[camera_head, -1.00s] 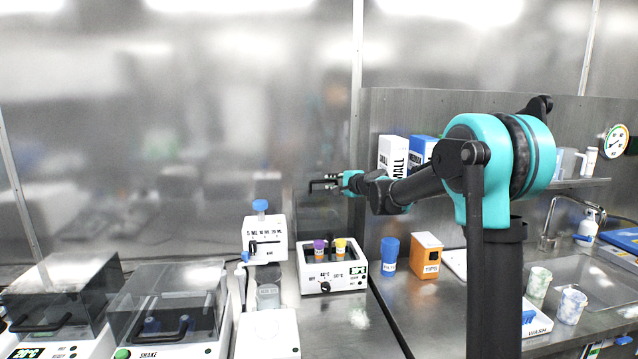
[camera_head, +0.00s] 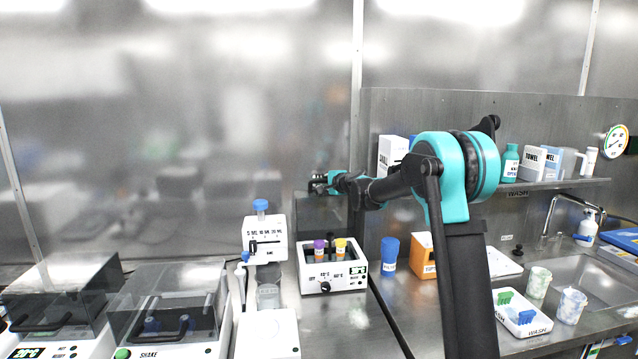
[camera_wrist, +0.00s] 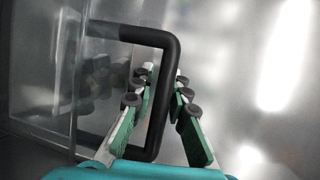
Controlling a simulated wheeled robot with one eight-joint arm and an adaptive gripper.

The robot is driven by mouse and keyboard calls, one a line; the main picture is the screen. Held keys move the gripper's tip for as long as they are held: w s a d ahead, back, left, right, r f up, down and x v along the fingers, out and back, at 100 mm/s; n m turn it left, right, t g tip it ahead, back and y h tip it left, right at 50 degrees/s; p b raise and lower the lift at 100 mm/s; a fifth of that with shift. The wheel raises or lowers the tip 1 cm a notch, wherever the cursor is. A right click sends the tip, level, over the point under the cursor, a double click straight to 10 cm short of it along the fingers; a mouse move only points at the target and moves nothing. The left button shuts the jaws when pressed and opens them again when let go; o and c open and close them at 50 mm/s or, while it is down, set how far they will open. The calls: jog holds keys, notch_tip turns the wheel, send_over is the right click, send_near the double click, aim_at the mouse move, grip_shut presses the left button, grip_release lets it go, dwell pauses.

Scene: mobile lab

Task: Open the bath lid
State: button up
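My gripper (camera_wrist: 165,75) has its two green-padded fingers on either side of a black bar handle (camera_wrist: 168,60) in the wrist view. Gaps show between the fingers and the handle, so it looks open around it. The handle is on a clear lid (camera_wrist: 50,70) at the left of that view. In the head view my gripper (camera_head: 319,184) is small and far off, at the top of a dark see-through panel (camera_head: 320,212).
Two white units with clear lids and black handles stand at the left: a shaker (camera_head: 170,295) and another (camera_head: 62,295). A dispenser (camera_head: 264,240) stands left of the dial unit.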

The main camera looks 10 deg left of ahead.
aim_at(321, 181)
grip_shut()
jog(key=shift+s+d+r, duration=0.2)
jog(key=shift+s, duration=0.35)
jog(key=shift+s+d+r, duration=0.15)
jog(key=shift+s, duration=0.4)
jog(key=shift+s+d+r, duration=0.2)
jog(key=shift+s, duration=0.35)
